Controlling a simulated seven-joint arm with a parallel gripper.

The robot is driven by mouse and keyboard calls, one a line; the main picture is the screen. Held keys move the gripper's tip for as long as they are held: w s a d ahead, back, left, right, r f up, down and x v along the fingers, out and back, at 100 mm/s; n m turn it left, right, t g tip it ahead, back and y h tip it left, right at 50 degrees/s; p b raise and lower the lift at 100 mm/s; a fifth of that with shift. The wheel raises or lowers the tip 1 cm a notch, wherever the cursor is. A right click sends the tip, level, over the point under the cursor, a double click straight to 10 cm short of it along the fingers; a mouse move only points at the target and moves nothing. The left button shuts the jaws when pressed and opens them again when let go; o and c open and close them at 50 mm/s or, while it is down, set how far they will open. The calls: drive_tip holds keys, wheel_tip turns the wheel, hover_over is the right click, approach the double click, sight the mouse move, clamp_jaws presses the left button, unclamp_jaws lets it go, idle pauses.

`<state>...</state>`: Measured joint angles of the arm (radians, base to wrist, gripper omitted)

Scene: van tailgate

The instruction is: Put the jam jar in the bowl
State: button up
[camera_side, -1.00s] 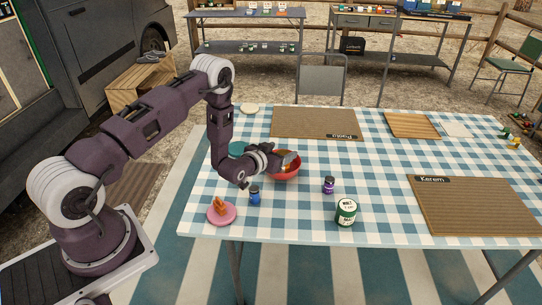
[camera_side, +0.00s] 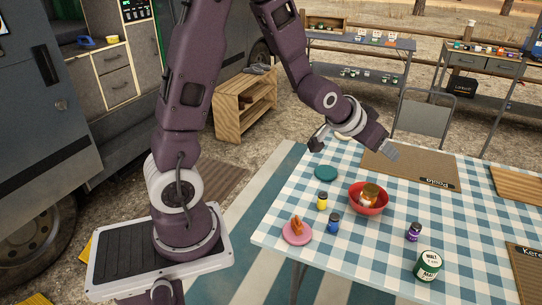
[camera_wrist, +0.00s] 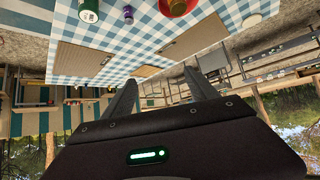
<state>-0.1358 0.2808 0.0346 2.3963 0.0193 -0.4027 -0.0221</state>
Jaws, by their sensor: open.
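The red bowl (camera_side: 381,208) stands on the checked tablecloth. An amber jar with a brown top and a pale patch, which looks like the jam jar (camera_side: 371,190), is inside it; its exact tilt is hard to tell. My gripper (camera_side: 354,147) is raised above the table's far left part, behind and above the bowl. It is open and empty, clear of the jar. In the wrist view its two fingers (camera_wrist: 160,85) are apart with nothing between them. That view shows only part of the bowl (camera_wrist: 180,7) at its top edge.
A yellow jar (camera_side: 322,201), a blue jar (camera_side: 333,223) and a pink plate (camera_side: 290,238) with food are left of the bowl. A purple jar (camera_side: 413,232) and a green-and-white tin (camera_side: 428,266) are to its right. A teal disc (camera_side: 326,173) and brown mat (camera_side: 400,166) lie behind.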

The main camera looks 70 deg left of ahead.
drive_tip(key=s+d+r+m+g+h, duration=0.1)
drive_tip(key=s+d+r+g, duration=0.1)
drive_tip(key=s, duration=1.2)
drive_tip(key=s+d+r+g, duration=0.2)
drive_tip(key=s+d+r, duration=0.3)
drive_tip(key=s, duration=0.9)
drive_tip(key=shift+s+d+r+m+h, duration=0.15)
drive_tip(key=shift+s+r+m+h, duration=0.25)
drive_tip(key=shift+r, duration=0.2)
